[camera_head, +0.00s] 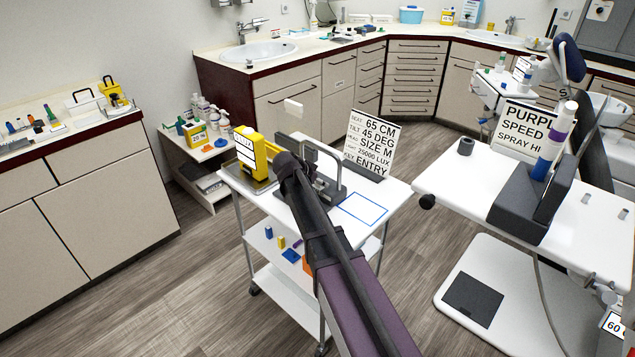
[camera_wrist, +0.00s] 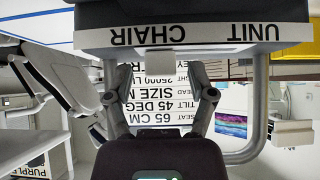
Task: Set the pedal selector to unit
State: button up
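The pedal is a dark grey unit with a raised light bar (camera_head: 335,160) on the white cart, partly hidden behind my arm. In the wrist view its panel (camera_wrist: 220,38) carries the words UNIT, at right, and CHAIR, at left, upside down. A pale grey selector knob (camera_wrist: 163,62) sits beside the word CHAIR. My gripper (camera_wrist: 158,82) is open, one finger on each side of the knob in the picture and apart from it. In the head view my gripper (camera_head: 288,162) is over the pedal; its fingertips cannot be made out.
On the cart (camera_head: 398,192) stand a yellow device (camera_head: 250,155) at left and a sign (camera_head: 370,143) behind the pedal. A blue-outlined square (camera_head: 362,209) lies clear to the right. A white tray table (camera_head: 440,180) stands further right.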

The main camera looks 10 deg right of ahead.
grip_shut()
jog(key=shift+w+a, duration=0.6)
jog(key=shift+w, duration=0.25)
jog(key=shift+w+a, duration=0.6)
jog(key=shift+w, duration=0.25)
jog(key=shift+w+a, duration=0.6)
jog(key=shift+w, duration=0.25)
jog(key=shift+o, duration=0.4)
grip_release()
jog(key=shift+s, duration=0.15)
